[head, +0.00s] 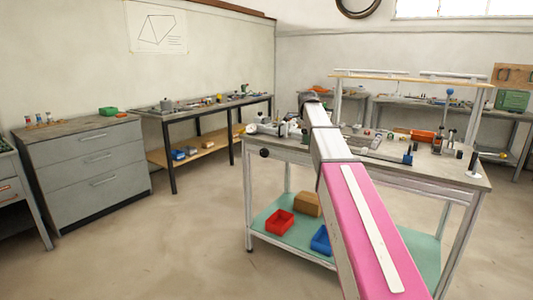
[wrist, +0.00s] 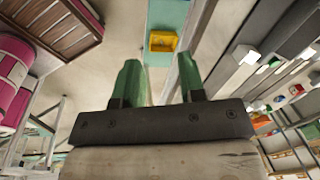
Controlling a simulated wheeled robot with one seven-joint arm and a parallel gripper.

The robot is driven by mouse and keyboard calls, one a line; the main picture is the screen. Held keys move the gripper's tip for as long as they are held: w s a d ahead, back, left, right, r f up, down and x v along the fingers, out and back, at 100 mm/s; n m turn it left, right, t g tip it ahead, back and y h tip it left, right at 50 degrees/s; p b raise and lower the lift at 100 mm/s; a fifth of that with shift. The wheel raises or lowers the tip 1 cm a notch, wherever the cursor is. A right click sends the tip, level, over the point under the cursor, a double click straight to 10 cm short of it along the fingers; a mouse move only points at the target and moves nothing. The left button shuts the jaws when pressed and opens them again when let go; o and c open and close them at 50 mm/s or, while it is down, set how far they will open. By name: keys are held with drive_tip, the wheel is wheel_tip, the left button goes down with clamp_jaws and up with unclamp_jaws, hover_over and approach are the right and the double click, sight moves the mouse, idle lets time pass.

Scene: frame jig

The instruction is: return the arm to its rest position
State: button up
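My arm (head: 360,220), pink with a white strip and then pale grey, stretches from the lower right of the head view up toward the workbench. Its far end is over the bench's near left part, and my gripper cannot be made out there. In the wrist view my gripper (wrist: 160,83) shows two green fingers standing apart on a dark bar. Nothing is held between them. A yellow bin (wrist: 163,42) on a teal surface shows beyond the fingertips; I cannot tell how far off it is.
The workbench (head: 468,178) carries several tools and small parts, with a shelf rack behind. Its lower shelf holds a red bin (head: 280,222), a blue bin (head: 321,240) and a brown box (head: 307,203). A grey drawer cabinet (head: 90,165) stands left. The floor between is clear.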

drive_tip(key=s+f+n, duration=0.5)
drive_tip(key=s+f, duration=0.2)
drive_tip(key=f, duration=0.5)
drive_tip(key=s+f+n, duration=0.5)
drive_tip(key=s+f, duration=0.3)
drive_tip(key=f, duration=0.4)
drive_tip(key=s+f+n+g+y, duration=0.1)
drive_tip(key=s+f+n, duration=0.9)
drive_tip(key=s+f, duration=0.5)
drive_tip(key=s, duration=0.4)
drive_tip(key=shift+f+n+g, duration=0.3)
drive_tip(key=shift+f, duration=0.1)
